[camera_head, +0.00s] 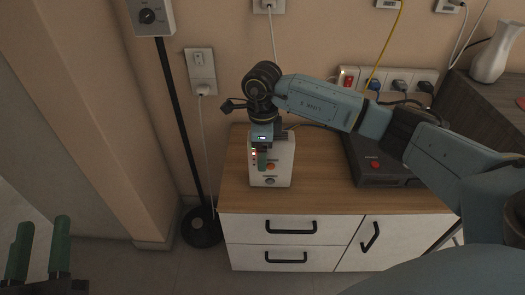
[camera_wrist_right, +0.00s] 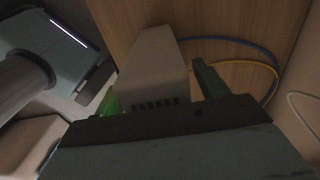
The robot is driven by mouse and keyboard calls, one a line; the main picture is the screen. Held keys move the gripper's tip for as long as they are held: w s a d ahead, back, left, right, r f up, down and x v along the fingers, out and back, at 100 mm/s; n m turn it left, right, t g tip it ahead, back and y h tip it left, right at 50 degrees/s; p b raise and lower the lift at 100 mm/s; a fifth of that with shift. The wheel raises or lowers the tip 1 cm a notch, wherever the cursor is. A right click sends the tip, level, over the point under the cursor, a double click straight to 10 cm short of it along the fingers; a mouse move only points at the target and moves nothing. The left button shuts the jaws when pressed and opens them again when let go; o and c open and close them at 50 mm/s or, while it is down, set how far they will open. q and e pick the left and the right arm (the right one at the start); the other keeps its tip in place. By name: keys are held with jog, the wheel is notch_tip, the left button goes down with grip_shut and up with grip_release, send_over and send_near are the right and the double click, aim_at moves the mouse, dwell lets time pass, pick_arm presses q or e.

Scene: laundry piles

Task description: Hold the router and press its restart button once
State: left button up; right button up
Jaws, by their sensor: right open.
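The white router (camera_head: 284,160) stands upright on the wooden cabinet top, near its left end. Its front has small lights, an orange button (camera_head: 271,166) and a grey round button (camera_head: 270,181); their labels are too small to read. My right gripper (camera_head: 263,160) reaches down over the router, one green finger showing in front of it. In the right wrist view the white router (camera_wrist_right: 152,65), with a row of dark slots, lies between the spread green fingers. I cannot tell whether they touch it. My left gripper (camera_head: 46,220) is open and empty at the lower left, away from the cabinet.
A dark box (camera_head: 385,178) with a red button sits on the cabinet top (camera_head: 320,198) to the right. A power strip (camera_head: 388,82) with plugs stands behind. A black pole (camera_head: 178,120) stands left of the cabinet. Blue and yellow cables (camera_wrist_right: 262,65) run beside the router.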

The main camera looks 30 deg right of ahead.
pick_arm(q)
jog(key=shift+r, duration=0.15)
pick_arm(e)
jog(key=shift+c, duration=0.3)
jog(key=c, duration=1.2)
pick_arm(q)
jog(key=shift+c, duration=0.2)
grip_shut()
dwell(1.2)
